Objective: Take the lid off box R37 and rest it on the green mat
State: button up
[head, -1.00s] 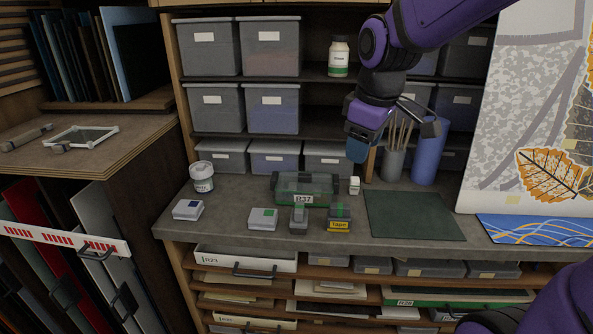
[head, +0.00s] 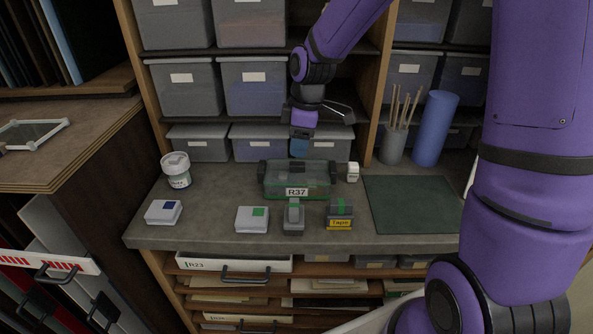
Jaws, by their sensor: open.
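Box R37 (head: 297,192) stands on the grey counter, a see-through box with a white R37 label on its front. Its greenish see-through lid (head: 296,172) is on top, with dark clips at the left and right ends. The green mat (head: 412,204) lies flat and bare on the counter, to the right of the box. My gripper (head: 299,150) hangs over the back of the box, pointing down and apart from the lid as far as I can tell. It is open and holds nothing; its far finger is hidden.
A small white bottle (head: 353,172) stands close to the box's right end. A jar (head: 176,169) stands left. A brush cup (head: 393,143) and blue cylinder (head: 435,128) stand behind the mat.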

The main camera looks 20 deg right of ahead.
aim_at(297, 163)
jog(key=shift+w+f, duration=0.2)
jog(key=shift+f, duration=2.85)
grip_shut()
jog(key=shift+r, duration=0.1)
